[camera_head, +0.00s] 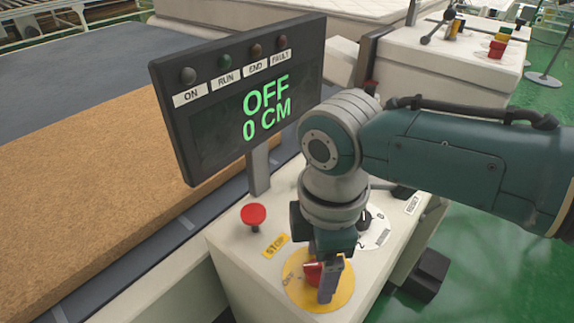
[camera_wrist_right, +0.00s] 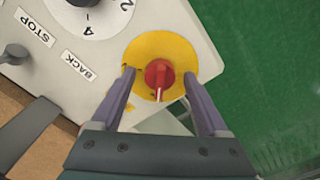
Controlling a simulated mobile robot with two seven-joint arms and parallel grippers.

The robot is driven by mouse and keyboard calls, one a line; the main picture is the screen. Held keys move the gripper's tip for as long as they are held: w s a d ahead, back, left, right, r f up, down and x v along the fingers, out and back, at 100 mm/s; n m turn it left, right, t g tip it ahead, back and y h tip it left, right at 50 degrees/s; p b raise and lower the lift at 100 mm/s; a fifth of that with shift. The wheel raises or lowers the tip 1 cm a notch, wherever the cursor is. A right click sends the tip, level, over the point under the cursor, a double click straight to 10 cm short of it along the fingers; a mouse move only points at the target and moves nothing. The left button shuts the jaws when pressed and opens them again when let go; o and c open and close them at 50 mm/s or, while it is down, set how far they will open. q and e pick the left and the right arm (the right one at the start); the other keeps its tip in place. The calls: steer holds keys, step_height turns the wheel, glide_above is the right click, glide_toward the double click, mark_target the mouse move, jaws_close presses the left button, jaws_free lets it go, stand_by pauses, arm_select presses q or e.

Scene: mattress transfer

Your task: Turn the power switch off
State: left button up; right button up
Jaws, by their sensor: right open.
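The power switch is a red rotary knob (camera_head: 313,272) on a round yellow plate (camera_head: 298,290) at the front of the white control console. My right gripper (camera_head: 326,275) is over it and partly hides it. In the right wrist view the red knob (camera_wrist_right: 159,76) lies between the two open purple-grey fingers (camera_wrist_right: 158,88), with gaps on both sides. A white line on the knob points toward my gripper. The display (camera_head: 250,95) reads "OFF" and "0 CM", and its ON, RUN, END and FAULT lamps look dark. My left gripper is not in view.
A red stop button (camera_head: 253,215) stands left of the knob, and a numbered white dial (camera_head: 378,230) sits behind my right gripper. A brown mattress slab (camera_head: 90,165) lies on the left. Another console (camera_head: 460,55) stands at the back right, over green floor.

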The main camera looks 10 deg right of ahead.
mark_target(320, 264)
steer(key=shift+r, duration=0.45)
step_height(320, 264, up, 9)
steer(key=shift+r+p, duration=0.1)
steer(key=shift+p, duration=1)
